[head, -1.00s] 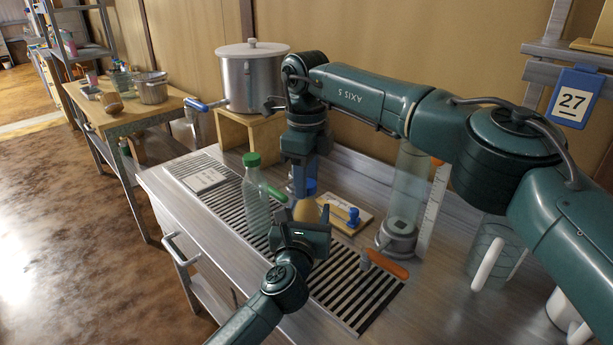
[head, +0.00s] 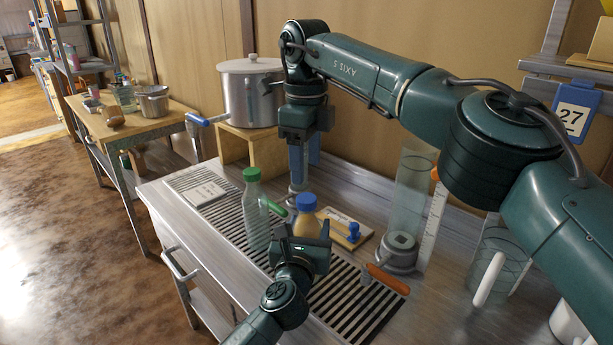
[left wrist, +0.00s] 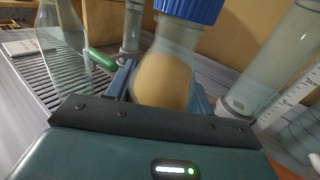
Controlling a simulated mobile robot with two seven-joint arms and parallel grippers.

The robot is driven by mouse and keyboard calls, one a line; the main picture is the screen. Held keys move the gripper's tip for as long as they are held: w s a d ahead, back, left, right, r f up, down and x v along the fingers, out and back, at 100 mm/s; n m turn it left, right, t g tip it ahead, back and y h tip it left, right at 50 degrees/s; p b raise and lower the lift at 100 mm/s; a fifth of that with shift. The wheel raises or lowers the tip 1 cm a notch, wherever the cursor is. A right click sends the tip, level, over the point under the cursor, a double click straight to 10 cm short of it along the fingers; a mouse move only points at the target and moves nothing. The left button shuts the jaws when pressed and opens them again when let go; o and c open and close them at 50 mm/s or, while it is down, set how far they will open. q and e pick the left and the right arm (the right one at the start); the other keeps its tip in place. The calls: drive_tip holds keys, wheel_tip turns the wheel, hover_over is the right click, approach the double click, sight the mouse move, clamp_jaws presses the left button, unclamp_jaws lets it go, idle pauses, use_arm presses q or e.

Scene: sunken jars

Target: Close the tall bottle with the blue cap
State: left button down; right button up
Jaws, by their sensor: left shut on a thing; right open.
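A clear bottle with tan contents (head: 306,226) stands on the striped mat, with the blue cap (head: 305,202) on its mouth. The bottle (left wrist: 163,80) and cap (left wrist: 188,9) also show in the left wrist view. The cap looks level; I cannot tell how tight it is. My left gripper (head: 306,240) is shut around the bottle's body from the front, one finger on each side. My right gripper (head: 303,172) is open and empty, pointing down above and behind the cap, apart from it. The bottle's lower part is hidden by my left gripper.
A clear green-capped bottle (head: 256,215) stands close on the left. A pot (head: 250,92) stands on a wooden stand behind.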

idle(0.3)
use_arm(q)
drive_tip(key=shift+c, duration=2.4)
unclamp_jaws()
drive_tip(key=s+a, duration=0.2)
drive_tip(key=s, duration=1.1)
drive_tip(key=shift+a+p, duration=0.25)
drive_tip(key=shift+p, duration=0.05)
